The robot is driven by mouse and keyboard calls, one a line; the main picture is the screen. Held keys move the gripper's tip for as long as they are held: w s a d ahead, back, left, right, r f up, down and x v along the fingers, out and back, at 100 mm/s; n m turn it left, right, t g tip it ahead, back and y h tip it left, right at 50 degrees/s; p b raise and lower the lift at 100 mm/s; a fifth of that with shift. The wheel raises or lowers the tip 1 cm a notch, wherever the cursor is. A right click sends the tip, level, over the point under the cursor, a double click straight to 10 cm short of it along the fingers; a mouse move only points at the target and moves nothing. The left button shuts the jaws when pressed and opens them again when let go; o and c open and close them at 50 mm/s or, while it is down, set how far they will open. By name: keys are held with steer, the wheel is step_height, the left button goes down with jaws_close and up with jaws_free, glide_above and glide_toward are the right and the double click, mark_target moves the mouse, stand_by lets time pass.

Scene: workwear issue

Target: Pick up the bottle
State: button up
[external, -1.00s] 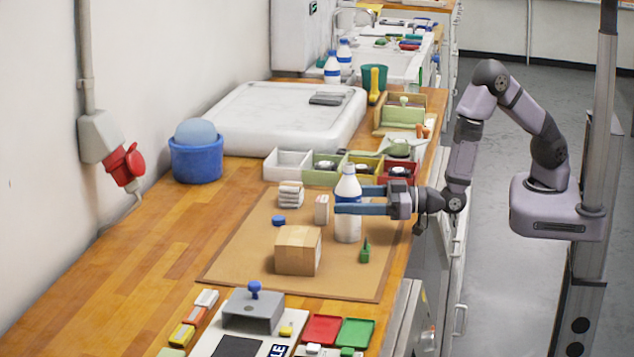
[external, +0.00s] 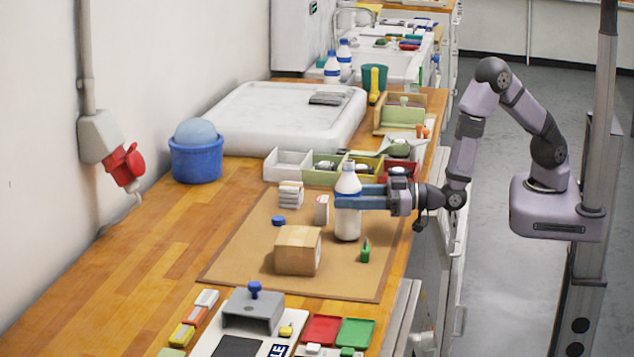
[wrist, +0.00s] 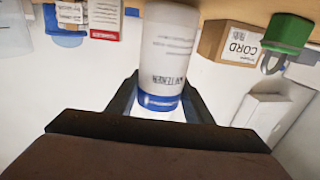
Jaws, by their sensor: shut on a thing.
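The white bottle (external: 347,223) with a blue band stands upright on the brown mat (external: 240,262) in the external view. My gripper (external: 350,196) reaches in from the right and is shut on the bottle's upper part, around the blue band. In the wrist view the bottle (wrist: 168,50) shows between my two fingers (wrist: 160,100), with printed text on its side. I cannot tell whether its base is clear of the mat.
A cardboard box (external: 298,250) stands in front of the bottle, and a small green item (external: 365,252) is to its right. A small white and red carton (external: 321,209) is at its left. Compartment bins (external: 290,165) stand behind. The mat's left front is clear.

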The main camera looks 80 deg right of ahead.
step_height(320, 180, up, 9)
steer(key=b, duration=0.1)
stand_by(0.9)
steer(key=shift+r, duration=0.15)
